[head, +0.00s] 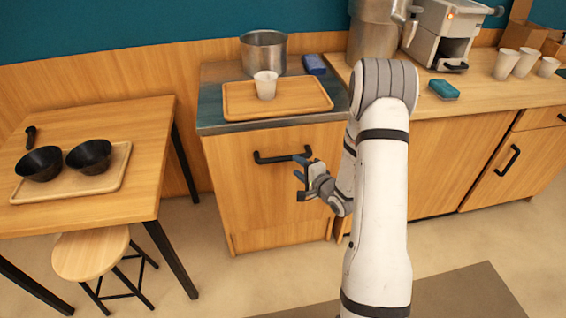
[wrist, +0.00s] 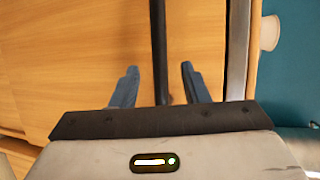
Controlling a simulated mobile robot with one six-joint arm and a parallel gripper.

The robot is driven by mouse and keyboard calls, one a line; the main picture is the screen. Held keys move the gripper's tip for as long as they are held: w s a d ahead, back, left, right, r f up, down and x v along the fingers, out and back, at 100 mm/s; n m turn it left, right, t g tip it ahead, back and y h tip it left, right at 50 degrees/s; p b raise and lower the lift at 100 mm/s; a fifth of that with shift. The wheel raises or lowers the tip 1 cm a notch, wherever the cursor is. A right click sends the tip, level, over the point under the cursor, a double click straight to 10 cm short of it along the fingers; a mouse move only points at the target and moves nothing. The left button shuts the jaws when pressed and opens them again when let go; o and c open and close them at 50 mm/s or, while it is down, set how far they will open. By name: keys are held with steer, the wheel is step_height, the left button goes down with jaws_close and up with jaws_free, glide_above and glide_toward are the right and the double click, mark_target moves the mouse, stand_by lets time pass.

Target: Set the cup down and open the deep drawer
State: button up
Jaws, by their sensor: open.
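The white cup (head: 265,85) stands upright on a wooden tray (head: 300,107) on the counter above the deep drawer. The deep drawer's wooden front (head: 285,195) looks shut, with a black bar handle (head: 270,159) across its upper part. My gripper (head: 298,172) is at the right part of this handle. In the wrist view the handle (wrist: 158,40) runs between the two blue fingers of my gripper (wrist: 160,73), which are apart with a gap on each side of the bar. The gripper is open and holds nothing.
A steel pot (head: 263,54) and a blue block (head: 314,64) stand behind the tray. A table (head: 120,125) with two black bowls and a stool (head: 92,254) are at left. Bare floor (head: 230,285) lies in front of the drawer.

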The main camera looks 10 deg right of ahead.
mark_target(287, 160)
steer(key=shift+w+a+f, duration=0.25)
steer(key=shift+w, duration=0.15)
steer(key=x, duration=0.6)
steer(key=shift+w+a, duration=0.2)
steer(key=shift+w, duration=0.2)
steer(key=shift+c, duration=0.3)
jaws_close()
